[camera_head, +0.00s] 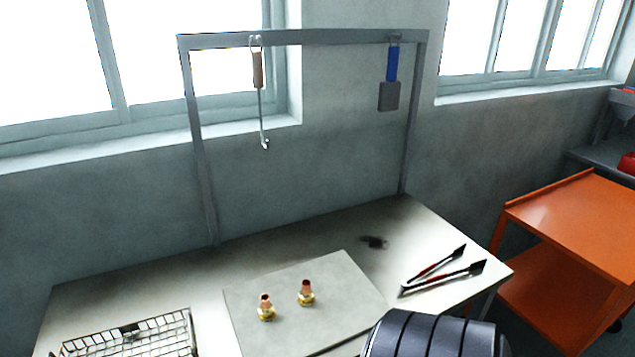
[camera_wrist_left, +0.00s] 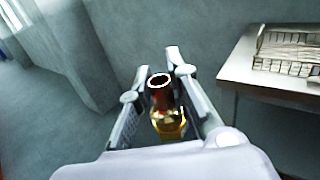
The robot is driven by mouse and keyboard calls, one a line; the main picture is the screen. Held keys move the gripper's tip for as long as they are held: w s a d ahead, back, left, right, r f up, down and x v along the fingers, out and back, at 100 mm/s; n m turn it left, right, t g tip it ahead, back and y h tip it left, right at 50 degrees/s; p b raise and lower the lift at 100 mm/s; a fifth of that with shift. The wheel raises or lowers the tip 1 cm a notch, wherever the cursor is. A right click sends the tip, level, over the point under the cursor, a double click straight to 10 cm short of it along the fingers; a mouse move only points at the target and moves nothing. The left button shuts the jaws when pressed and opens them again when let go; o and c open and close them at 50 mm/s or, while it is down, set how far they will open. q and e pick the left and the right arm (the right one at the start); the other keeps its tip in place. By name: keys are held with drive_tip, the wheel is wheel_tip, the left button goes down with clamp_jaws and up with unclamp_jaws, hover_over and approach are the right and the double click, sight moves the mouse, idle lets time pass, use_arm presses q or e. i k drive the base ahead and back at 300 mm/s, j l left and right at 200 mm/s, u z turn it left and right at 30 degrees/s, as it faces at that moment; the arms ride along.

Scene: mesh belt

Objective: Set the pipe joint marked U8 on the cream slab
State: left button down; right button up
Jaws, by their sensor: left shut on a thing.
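A pipe joint (camera_wrist_left: 167,112) with a copper-coloured tube and a brass lower part is between the fingers of my left gripper (camera_wrist_left: 158,88) in the left wrist view. The gripper is shut on it, and the tube's open end faces the camera. No marking on it is readable. The pale slab (camera_head: 345,290) lies on the table in the head view. Two similar joints, a left one (camera_head: 266,308) and a right one (camera_head: 306,293), stand upright on it; their markings are not readable either. My left gripper is outside the head view. My right gripper is not seen.
A wire mesh basket (camera_head: 130,338) is at the table's front left; it also shows in the left wrist view (camera_wrist_left: 288,50). Tongs (camera_head: 445,277) lie right of the slab. A metal frame (camera_head: 300,39) with hanging tools stands behind. An orange cart (camera_head: 575,215) is at right.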

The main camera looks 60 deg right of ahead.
sight(343, 288)
drive_tip(key=k+l+z, duration=0.15)
drive_tip(key=z, duration=0.3)
drive_tip(key=k+l+z, duration=0.2)
drive_tip(key=z, duration=0.2)
